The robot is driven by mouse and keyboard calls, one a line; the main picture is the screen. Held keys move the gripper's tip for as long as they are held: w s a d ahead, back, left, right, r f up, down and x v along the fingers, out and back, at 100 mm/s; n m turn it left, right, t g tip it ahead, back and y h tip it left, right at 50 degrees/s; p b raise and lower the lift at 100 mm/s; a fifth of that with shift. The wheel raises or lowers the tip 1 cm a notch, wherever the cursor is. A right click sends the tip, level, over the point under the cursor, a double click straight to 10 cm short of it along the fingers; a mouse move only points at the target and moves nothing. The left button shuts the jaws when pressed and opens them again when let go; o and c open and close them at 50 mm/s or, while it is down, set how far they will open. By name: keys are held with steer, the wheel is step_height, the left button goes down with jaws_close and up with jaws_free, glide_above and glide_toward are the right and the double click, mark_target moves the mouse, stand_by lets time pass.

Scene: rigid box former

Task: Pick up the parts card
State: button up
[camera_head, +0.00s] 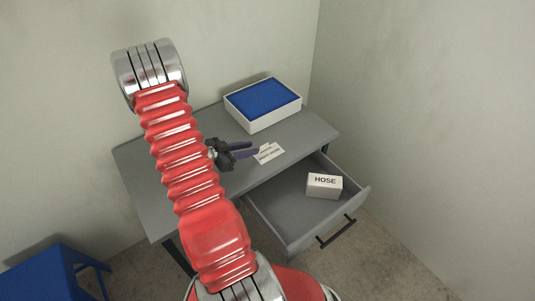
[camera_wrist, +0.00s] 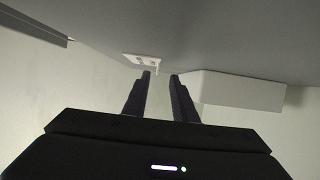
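The parts card (camera_head: 269,153) is a small white card with dark print, lying on the grey desk (camera_head: 190,195) near its front edge. It also shows in the wrist view (camera_wrist: 143,60), small and just beyond the fingertips. My gripper (camera_head: 256,150) is over the desk beside the card, with its dark fingers pointing towards it. In the wrist view my gripper (camera_wrist: 160,75) has a clear gap between its fingers and nothing in it. Part of the card is covered by the fingers in the head view, and I cannot tell whether they touch it.
A white box with a blue top (camera_head: 263,97) stands at the back of the desk. An open drawer (camera_head: 280,219) at the front right holds a white box labelled HOSE (camera_head: 324,186). A blue stool (camera_head: 45,272) is at the lower left. Walls close in behind and right.

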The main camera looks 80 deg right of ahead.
mark_target(266, 153)
steer(key=shift+s+d+f, duration=0.1)
steer(key=shift+d, duration=0.05)
steer(key=shift+s+r+x, duration=0.15)
steer(key=shift+x, duration=1.15)
steer(key=shift+s+r+x, duration=0.1)
steer(key=shift+x, duration=1.25)
jaws_close()
